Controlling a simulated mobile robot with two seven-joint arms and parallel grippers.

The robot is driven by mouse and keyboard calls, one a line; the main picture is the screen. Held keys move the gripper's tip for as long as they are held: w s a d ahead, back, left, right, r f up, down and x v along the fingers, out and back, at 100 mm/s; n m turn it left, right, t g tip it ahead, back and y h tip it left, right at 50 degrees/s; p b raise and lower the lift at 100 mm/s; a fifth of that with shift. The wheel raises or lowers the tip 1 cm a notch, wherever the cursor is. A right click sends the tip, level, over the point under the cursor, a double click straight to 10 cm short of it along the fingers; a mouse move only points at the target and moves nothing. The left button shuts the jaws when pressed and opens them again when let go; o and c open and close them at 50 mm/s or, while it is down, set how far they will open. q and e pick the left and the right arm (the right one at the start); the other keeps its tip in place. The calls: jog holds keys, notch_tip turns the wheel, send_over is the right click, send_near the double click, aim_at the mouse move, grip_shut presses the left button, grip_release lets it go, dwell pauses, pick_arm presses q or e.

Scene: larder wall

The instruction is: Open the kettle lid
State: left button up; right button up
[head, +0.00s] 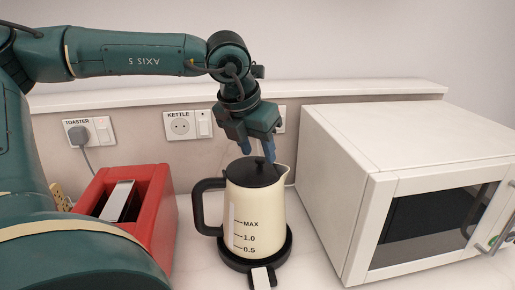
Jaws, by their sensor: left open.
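A cream kettle (256,215) with a black handle stands upright on its black base (284,255) on the counter. Its black lid (254,171) with a small knob is shut on top. My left gripper (258,150) comes down from above, fingers pointing down, just over the lid. Its fingers are apart, one on each side above the lid, and they hold nothing. Whether a fingertip touches the lid is hard to tell. At the right edge a small part of my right gripper (497,241) shows beside the microwave door.
A white microwave (345,190) stands close to the right of the kettle. A red toaster (160,205) with a slice-like metal piece stands to the left. Wall sockets labelled kettle (181,126) and toaster (78,133) are behind. A ledge runs along the wall.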

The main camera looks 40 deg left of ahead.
pick_arm(q)
jog(key=shift+w+f, duration=0.2)
jog(key=shift+f, duration=0.3)
grip_shut()
dwell(0.3)
